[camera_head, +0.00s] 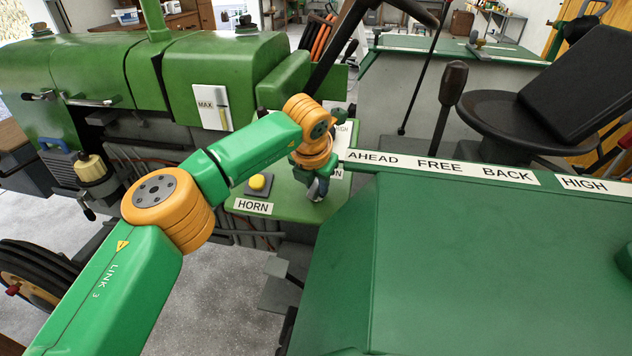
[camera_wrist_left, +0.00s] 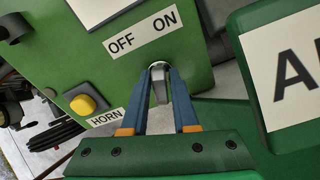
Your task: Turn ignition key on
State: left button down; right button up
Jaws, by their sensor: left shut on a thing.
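The ignition key (camera_wrist_left: 158,88) is a small silver-grey piece between the fingertips in the left wrist view. It sits on the green panel (camera_wrist_left: 75,60), just below the white OFF/ON label (camera_wrist_left: 143,32). My left gripper (camera_wrist_left: 160,76) is shut on the key with its two blue fingers. In the head view my left gripper (camera_head: 318,188) points down at the panel beside the HORN label, and my wrist hides the key and most of the OFF/ON label. I cannot tell which way the key is turned. My right gripper is not in view.
A yellow horn button (camera_head: 257,183) with its HORN label (camera_head: 253,206) lies left of the gripper. The AHEAD FREE BACK strip (camera_head: 440,168) and the green fender (camera_head: 480,260) are close on the right. A lever (camera_head: 452,85) and black seat (camera_head: 515,120) stand farther back.

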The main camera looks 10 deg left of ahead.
pick_arm(q)
jog(key=shift+r+m, duration=0.1)
jog(key=shift+m, duration=0.5)
jog(key=c, duration=0.8)
grip_release()
jog(key=shift+s+r, duration=0.1)
jog(key=shift+r, duration=0.05)
jog(key=b+v, duration=0.2)
jog(key=v, duration=0.4)
jog(key=shift+r+b, duration=0.3)
jog(key=shift+r, duration=0.05)
